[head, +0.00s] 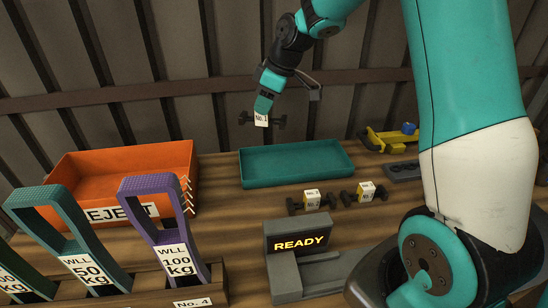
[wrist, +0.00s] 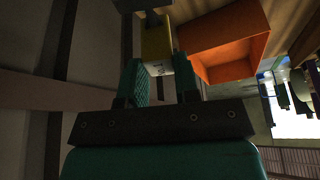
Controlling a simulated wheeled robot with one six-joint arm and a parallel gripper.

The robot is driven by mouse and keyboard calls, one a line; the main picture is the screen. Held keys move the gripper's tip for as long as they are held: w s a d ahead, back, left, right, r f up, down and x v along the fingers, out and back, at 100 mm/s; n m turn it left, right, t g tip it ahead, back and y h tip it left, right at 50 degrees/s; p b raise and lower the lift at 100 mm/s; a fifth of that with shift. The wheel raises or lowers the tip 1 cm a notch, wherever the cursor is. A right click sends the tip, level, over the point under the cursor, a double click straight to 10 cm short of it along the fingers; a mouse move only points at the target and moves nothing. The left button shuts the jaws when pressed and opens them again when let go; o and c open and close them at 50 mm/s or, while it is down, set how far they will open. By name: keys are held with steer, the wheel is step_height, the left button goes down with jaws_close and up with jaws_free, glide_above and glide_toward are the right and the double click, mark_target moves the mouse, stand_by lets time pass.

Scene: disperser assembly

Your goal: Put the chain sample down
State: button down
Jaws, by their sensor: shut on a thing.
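A chain sample (head: 261,119) with a white tag reading "No.1" and dark ends hangs from my gripper (head: 266,104). My gripper is shut on it and holds it in the air above the back edge of the teal tray (head: 262,176). In the wrist view the sample's yellowish body (wrist: 157,45) sits between the two teal fingers of my gripper (wrist: 160,85). Two other chain samples with tags, a left one (head: 311,199) and a right one (head: 366,191), lie on the bench in front of the tray. The teal tray looks empty.
An orange reject bin (head: 120,165) stands left of the tray; it also shows in the wrist view (wrist: 225,45). A grey device reading "READY" (head: 300,243) is at the front. Tagged handles, one purple (head: 155,205), stand front left. A yellow tool (head: 385,138) lies back right.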

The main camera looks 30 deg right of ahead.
step_height(320, 180, down, 15)
steer(key=shift+r+p, duration=0.1)
steer(key=shift+p, duration=0.5)
steer(key=shift+f, duration=0.2)
steer(key=c, duration=0.8)
jaws_free()
steer(key=shift+c, duration=0.2)
steer(key=shift+r, duration=0.15)
